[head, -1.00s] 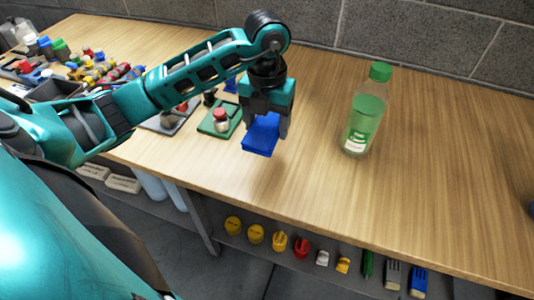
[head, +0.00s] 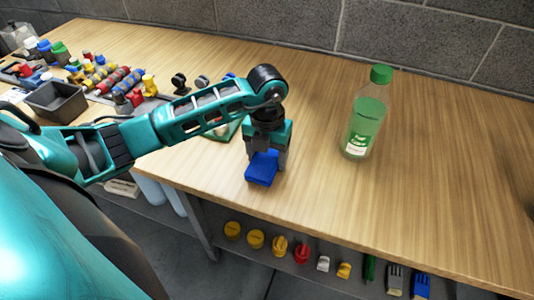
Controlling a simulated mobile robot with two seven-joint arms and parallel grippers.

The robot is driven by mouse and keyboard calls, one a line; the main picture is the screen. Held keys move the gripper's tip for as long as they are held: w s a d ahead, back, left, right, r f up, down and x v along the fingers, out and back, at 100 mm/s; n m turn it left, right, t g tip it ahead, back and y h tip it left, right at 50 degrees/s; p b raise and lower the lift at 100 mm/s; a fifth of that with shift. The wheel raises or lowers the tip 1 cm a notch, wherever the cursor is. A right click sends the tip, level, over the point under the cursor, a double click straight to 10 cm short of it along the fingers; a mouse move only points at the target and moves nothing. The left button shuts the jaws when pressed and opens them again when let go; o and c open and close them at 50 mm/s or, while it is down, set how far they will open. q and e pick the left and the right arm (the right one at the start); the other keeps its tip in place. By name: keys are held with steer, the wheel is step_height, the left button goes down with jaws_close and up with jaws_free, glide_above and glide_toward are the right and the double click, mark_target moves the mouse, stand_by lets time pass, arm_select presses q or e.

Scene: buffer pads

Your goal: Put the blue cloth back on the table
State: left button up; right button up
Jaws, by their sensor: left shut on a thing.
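The blue cloth (head: 261,170) is a small folded blue piece in the head view, low over the front part of the wooden table (head: 420,180). My left gripper (head: 266,158) is shut on the cloth and points down, left of the green bottle. I cannot tell whether the cloth touches the table top. My right gripper is not in view.
A clear bottle (head: 364,115) with green liquid and a green cap stands to the right of the gripper. A dark grey bin (head: 56,101) and several coloured parts stand at the left. A shelf below holds yellow caps (head: 256,239) and brushes. The table's right side is clear.

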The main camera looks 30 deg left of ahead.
mark_target(267, 157)
arm_select(q)
steer(key=o, duration=0.9)
steer(key=shift+f, duration=0.1)
steer(key=shift+o, duration=0.2)
steer(key=shift+r, duration=0.35)
step_height(267, 157, up, 12)
steer(key=p, duration=0.1)
steer(key=shift+f, duration=0.15)
